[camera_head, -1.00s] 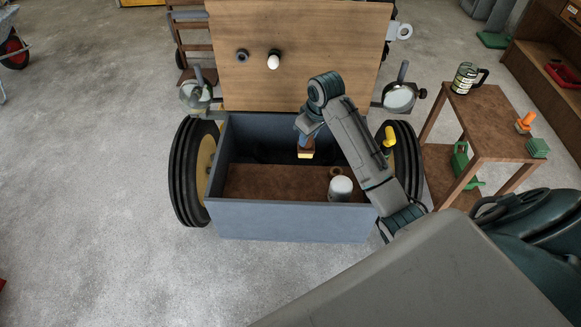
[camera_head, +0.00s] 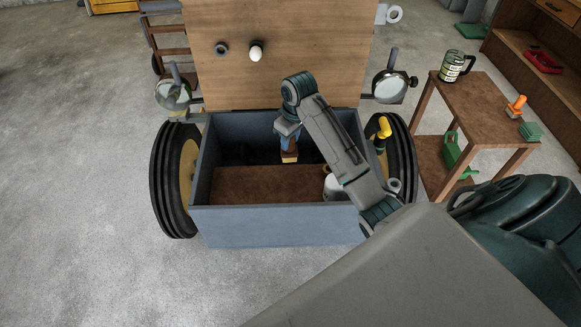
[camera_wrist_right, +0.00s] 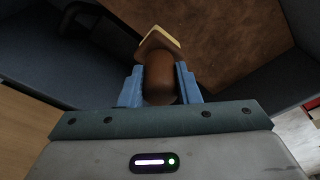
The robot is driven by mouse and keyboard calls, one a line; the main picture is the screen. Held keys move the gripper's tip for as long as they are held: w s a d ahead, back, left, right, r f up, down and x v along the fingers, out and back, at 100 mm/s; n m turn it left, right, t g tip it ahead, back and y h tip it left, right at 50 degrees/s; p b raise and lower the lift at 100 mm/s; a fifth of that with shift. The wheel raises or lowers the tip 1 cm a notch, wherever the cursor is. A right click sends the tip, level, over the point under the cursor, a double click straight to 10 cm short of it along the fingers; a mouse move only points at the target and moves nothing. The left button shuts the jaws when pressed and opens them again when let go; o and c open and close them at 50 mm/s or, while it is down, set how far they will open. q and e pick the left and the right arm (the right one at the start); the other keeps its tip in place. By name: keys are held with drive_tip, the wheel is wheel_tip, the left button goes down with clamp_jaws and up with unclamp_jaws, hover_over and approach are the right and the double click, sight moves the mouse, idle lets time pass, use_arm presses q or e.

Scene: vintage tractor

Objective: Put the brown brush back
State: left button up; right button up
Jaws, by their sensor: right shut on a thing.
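The brown brush (camera_head: 289,156) has a brown wooden body and a pale yellow bristle end. My right gripper (camera_head: 288,143) is shut on its rounded handle (camera_wrist_right: 160,78), with blue fingers on both sides in the right wrist view. The brush hangs bristle end down within the open blue-grey tractor box (camera_head: 275,228), near its back part. It looks above the brown floor panel (camera_head: 262,185); I cannot tell whether it touches anything. My left gripper is not in view.
A white can (camera_head: 330,186) stands at the right in the box, partly hidden by my right arm. A wooden board (camera_head: 290,60) rises behind the box. Round lamps (camera_head: 391,86) flank it. The brown panel's left part is clear.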

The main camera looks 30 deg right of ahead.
sight(290, 159)
wheel_tip(290, 159, down, 5)
drive_tip(key=shift+r+p, duration=0.1)
drive_tip(key=shift+p, duration=0.4)
wheel_tip(290, 159, down, 4)
drive_tip(key=shift+r+p, duration=0.1)
drive_tip(key=shift+p, duration=1.15)
drive_tip(key=shift+f, duration=0.25)
drive_tip(key=o, duration=1)
drive_tip(key=shift+c, duration=0.2)
drive_tip(key=shift+f, duration=0.1)
